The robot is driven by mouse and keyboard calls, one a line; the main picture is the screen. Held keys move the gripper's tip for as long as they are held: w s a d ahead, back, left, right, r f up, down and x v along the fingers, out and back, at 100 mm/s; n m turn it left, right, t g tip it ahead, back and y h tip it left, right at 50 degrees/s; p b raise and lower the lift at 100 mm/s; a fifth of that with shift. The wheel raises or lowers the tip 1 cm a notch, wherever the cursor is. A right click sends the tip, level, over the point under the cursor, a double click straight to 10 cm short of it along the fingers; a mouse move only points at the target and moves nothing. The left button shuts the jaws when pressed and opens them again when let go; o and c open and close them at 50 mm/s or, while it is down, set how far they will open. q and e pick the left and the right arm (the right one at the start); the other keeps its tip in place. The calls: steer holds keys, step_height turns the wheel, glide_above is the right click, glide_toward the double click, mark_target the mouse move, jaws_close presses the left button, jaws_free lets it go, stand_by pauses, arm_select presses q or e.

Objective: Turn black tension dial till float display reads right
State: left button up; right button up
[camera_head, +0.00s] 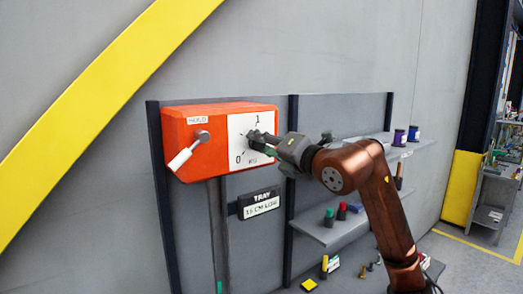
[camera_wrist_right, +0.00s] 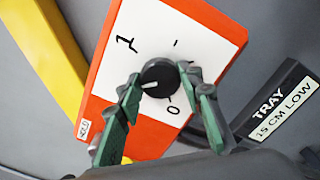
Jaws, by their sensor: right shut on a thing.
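The black dial (camera_wrist_right: 158,76) sits on a white scale plate (camera_wrist_right: 200,45) marked 0 and 1, on the front of an orange-red box (camera_head: 195,142). My right gripper (camera_head: 262,141) reaches it from the right. In the right wrist view its green-padded fingers (camera_wrist_right: 162,80) are shut on the dial, one on each side. The white mark on the dial points left in that view, between the 0 and 1 ends. A dark display (camera_head: 259,203) below the box reads TRAY 15 CM LOW; it also shows in the wrist view (camera_wrist_right: 277,103). My left gripper is not in view.
A lever with a white handle (camera_head: 184,157) hangs on the box's left, under a HOLD label. A shelf (camera_head: 325,229) with small coloured items and a higher shelf with spools (camera_head: 399,138) stand right, near my arm. A vertical post runs below the box.

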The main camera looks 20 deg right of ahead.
steer(key=m+b, duration=0.4)
steer(key=m, duration=0.7)
stand_by(0.5)
steer(key=o, duration=1.2)
steer(key=shift+d, duration=0.1)
steer(key=shift+c, duration=0.2)
steer(key=v, duration=1.2)
